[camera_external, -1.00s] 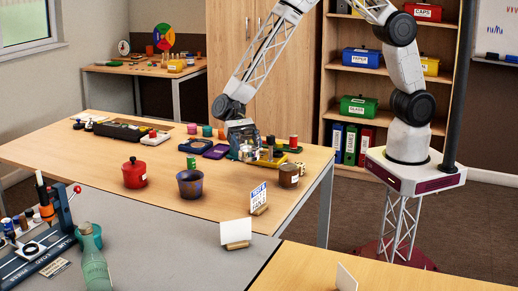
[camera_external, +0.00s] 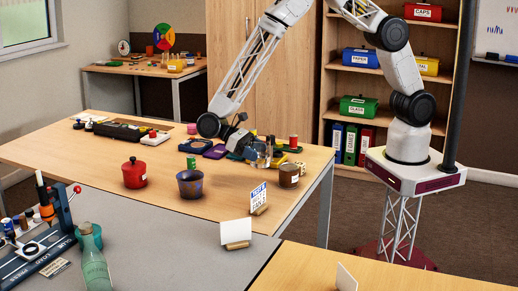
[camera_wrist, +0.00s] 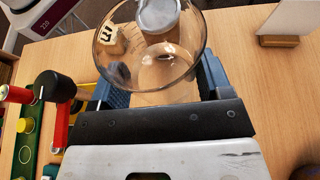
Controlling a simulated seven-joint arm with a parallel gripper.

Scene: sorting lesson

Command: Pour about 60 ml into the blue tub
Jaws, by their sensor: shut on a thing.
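My gripper (camera_external: 257,158) is shut on a clear glass beaker (camera_external: 262,154) above the right part of the wooden table. In the wrist view the beaker (camera_wrist: 150,50) sits between my gripper's blue pads (camera_wrist: 165,88), its wide rim facing the camera. I cannot make out how much liquid is in it. The blue tub (camera_external: 190,185), dark blue with brownish patches, stands upright on the table, left of and nearer the camera than my gripper, apart from it. I cannot identify it for sure in the wrist view.
A brown labelled jar (camera_external: 289,175) and an upright label card (camera_external: 258,197) stand to the right. Coloured spools and trays lie behind my gripper. Bare wood lies in front of the pot.

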